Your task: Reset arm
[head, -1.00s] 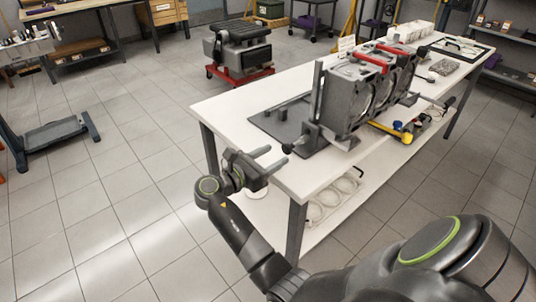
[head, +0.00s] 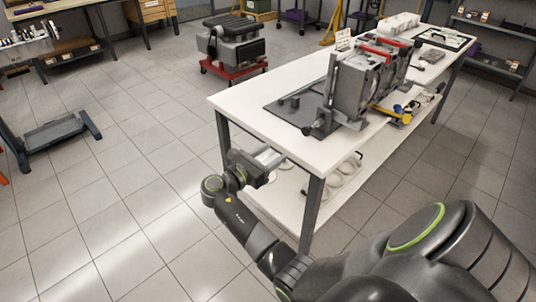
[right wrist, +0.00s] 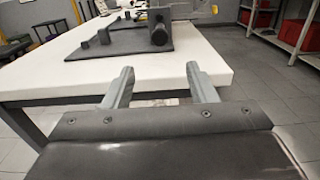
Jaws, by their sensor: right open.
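My right arm comes in from the lower right of the head view. My left gripper shows in neither view.
A grey engine block (head: 352,88) stands on the bench beside a dark mat (head: 285,112). A yellow-handled tool (head: 393,113) lies beside it. The bench's lower shelf (head: 285,212) holds pale rings. Another engine (head: 232,45) sits on a red dolly (head: 222,68).

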